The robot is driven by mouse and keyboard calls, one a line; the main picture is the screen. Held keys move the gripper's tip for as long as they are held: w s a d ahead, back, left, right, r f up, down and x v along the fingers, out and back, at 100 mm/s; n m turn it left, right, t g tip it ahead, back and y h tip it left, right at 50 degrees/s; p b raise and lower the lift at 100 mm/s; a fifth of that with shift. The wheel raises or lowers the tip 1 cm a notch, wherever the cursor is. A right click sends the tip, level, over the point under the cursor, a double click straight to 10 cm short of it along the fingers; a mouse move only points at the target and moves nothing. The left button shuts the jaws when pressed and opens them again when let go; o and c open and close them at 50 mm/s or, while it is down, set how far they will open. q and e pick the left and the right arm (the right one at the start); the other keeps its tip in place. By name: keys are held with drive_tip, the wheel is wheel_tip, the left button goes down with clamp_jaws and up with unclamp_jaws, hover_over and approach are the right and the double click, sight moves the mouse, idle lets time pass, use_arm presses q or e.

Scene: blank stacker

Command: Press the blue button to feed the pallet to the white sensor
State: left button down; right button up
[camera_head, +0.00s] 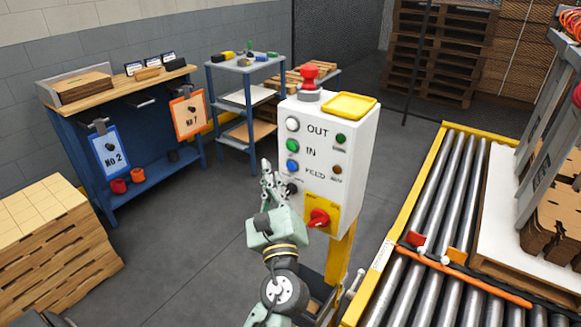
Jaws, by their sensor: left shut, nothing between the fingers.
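The blue button (292,166) is on the front of a white control box (340,150), left of the word FEED, below a green and a white button. My left gripper (267,170) is shut and empty, with its tips just left of the blue button; I cannot tell whether they touch it. A pallet (545,280) with a white sheet (500,215) on it lies on the roller conveyor (430,220) at the right. I cannot make out the white sensor for certain. My right gripper is not in view.
A red mushroom button (309,76) and a yellow tray (350,105) are on top of the box. A red rotary switch (318,217) is low on its front. A blue workbench (140,130) and a wood stack (50,250) stand left. Grey floor (180,240) between is clear.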

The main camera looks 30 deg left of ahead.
use_arm(q)
drive_tip(key=shift+w+d, duration=0.1)
drive_tip(key=shift+w, duration=1.25)
drive_tip(key=shift+w, duration=0.1)
idle(0.4)
drive_tip(key=shift+w, duration=0.35)
drive_tip(key=shift+w+d, duration=0.1)
drive_tip(key=shift+w, duration=0.3)
idle(0.6)
drive_tip(key=shift+s, duration=0.85)
drive_tip(key=shift+s+a+p, duration=0.15)
drive_tip(key=shift+s, duration=1.1)
drive_tip(key=shift+s+a+p, duration=0.1)
drive_tip(key=shift+s+p, duration=0.05)
drive_tip(key=shift+s, duration=1.1)
